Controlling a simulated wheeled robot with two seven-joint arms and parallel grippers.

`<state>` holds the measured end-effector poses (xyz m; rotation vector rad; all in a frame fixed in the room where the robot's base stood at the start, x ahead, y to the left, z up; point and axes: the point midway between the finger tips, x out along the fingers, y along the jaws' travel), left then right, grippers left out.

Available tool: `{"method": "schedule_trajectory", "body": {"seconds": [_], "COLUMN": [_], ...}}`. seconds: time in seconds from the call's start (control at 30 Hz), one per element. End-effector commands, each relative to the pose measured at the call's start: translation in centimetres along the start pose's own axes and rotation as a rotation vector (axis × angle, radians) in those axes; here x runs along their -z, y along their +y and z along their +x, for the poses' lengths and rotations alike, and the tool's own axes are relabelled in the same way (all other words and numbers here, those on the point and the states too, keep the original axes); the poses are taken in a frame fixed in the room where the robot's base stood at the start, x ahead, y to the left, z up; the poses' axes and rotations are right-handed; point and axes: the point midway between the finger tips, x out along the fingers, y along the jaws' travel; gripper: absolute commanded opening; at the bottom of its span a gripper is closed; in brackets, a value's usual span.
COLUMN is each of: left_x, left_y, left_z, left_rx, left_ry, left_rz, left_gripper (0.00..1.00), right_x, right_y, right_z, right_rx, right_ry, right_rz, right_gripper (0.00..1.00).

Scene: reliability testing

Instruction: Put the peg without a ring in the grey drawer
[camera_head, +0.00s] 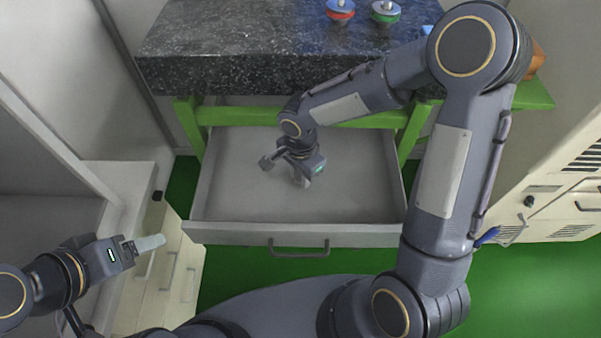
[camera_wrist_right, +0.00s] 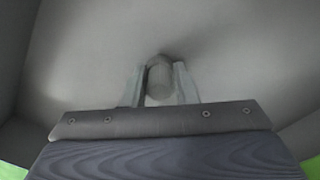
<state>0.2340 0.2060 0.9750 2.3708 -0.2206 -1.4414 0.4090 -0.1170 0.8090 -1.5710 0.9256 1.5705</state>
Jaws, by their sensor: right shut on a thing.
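The grey drawer (camera_head: 235,185) is pulled open below the dark stone-topped table. My right gripper (camera_head: 302,182) reaches down inside it, near its middle. In the right wrist view my right gripper (camera_wrist_right: 160,88) is shut on a grey cylindrical peg (camera_wrist_right: 159,77), with one pale finger on each side. No ring shows on this peg, though its lower end is hidden. Two other pegs stand on the tabletop, one with a red ring (camera_head: 341,14) and one with a green ring (camera_head: 384,16). My left gripper (camera_head: 150,243) is at the lower left, away from the drawer; its finger gap is unclear.
The table (camera_head: 230,45) has a thick edge above the drawer, on a green frame (camera_head: 190,125). A small blue thing (camera_head: 427,29) lies partly behind my right arm. White cabinets stand at both sides. The drawer floor around my right gripper is clear.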

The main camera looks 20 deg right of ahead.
Motion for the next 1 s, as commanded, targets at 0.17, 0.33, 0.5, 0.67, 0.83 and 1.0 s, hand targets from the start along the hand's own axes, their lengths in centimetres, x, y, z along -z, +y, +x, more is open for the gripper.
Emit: {"method": "schedule_trajectory", "body": {"seconds": [0.17,0.33,0.5,0.67,0.83,1.0], "left_x": [-0.2,-0.1,-0.1,0.1,0.1,0.2], "left_y": [-0.2,-0.1,-0.1,0.0,0.1,0.1], "left_z": [0.4,0.3,0.3,-0.1,-0.2,-0.3], "left_rx": [0.0,0.0,0.0,0.0,0.0,0.0], "left_ry": [0.0,0.0,0.0,0.0,0.0,0.0], "left_rz": [0.0,0.0,0.0,0.0,0.0,0.0], "left_gripper": [0.74,0.74,0.74,0.74,0.74,0.74], "right_x": [0.0,0.0,0.0,0.0,0.1,0.0], "right_y": [0.0,0.0,0.0,0.0,-0.1,-0.1], "right_z": [0.4,0.2,0.2,-0.1,-2.4,-6.2], "right_rx": [0.0,0.0,0.0,0.0,0.006,0.007], "right_ry": [0.001,0.0,0.0,0.0,0.003,0.002], "right_rz": [0.0,0.0,0.0,0.0,0.001,0.001], "right_gripper": [0.27,0.48,0.48,0.48,0.48,0.48]}}
